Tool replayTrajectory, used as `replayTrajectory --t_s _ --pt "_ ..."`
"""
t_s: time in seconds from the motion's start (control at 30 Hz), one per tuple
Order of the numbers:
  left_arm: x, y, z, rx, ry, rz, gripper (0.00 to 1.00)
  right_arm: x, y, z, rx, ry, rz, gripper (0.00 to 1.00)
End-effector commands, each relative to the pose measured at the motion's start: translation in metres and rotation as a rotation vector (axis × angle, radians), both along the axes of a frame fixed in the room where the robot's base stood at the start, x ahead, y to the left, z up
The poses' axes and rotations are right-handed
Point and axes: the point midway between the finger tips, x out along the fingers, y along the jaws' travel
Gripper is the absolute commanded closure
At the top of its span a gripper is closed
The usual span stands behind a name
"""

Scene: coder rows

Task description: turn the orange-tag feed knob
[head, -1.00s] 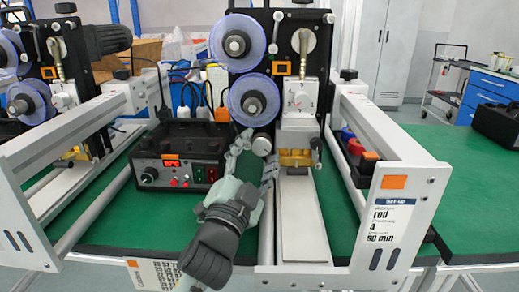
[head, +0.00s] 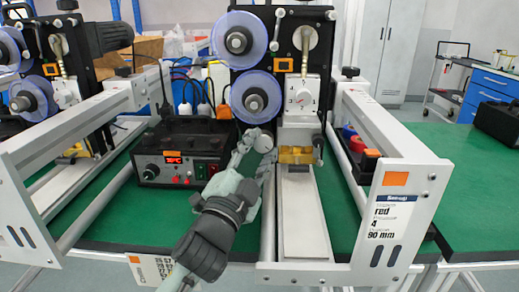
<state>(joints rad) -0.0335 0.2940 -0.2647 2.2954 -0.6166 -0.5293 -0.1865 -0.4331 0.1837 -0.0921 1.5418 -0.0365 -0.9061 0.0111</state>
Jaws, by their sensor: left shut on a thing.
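The coder (head: 306,45) in the middle has two blue-rimmed reels and a small orange tag (head: 283,65) on its black plate. A silver round feed knob (head: 264,144) sticks out low on its front, left of the brass-coloured block (head: 296,155). My left gripper (head: 258,146) reaches up from below, with one finger left of the knob and the other at its lower right. It is shut on the feed knob, whose end shows between the fingers. My right gripper is not in view.
A black control box (head: 180,160) with a red display stands close left of my gripper. The right rail's white end plate (head: 405,215) carries an orange label. Another coder (head: 48,60) stands at the left. Green table (head: 345,215) shows between the rails.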

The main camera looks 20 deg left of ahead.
Motion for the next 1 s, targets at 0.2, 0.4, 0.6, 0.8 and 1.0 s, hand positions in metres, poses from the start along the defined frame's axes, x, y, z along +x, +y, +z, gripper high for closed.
replayTrajectory --t_s 0.2,0.4,0.6,0.8,1.0 --pt "0.0 0.0014 0.0038 0.182 0.046 0.0 0.92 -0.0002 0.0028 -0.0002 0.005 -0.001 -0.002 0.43" --pt "-0.0001 0.0023 0.0058 0.365 0.098 0.001 0.92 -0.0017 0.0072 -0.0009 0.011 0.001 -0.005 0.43" --pt "-0.0001 0.0023 0.0074 0.543 0.148 0.002 0.92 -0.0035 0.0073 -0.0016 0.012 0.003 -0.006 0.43" --pt "0.0 0.0025 0.009 0.699 0.194 0.003 0.92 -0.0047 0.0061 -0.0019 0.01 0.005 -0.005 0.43" --pt "0.0001 0.0022 0.0094 0.815 0.229 0.002 0.92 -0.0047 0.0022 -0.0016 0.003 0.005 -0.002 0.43"
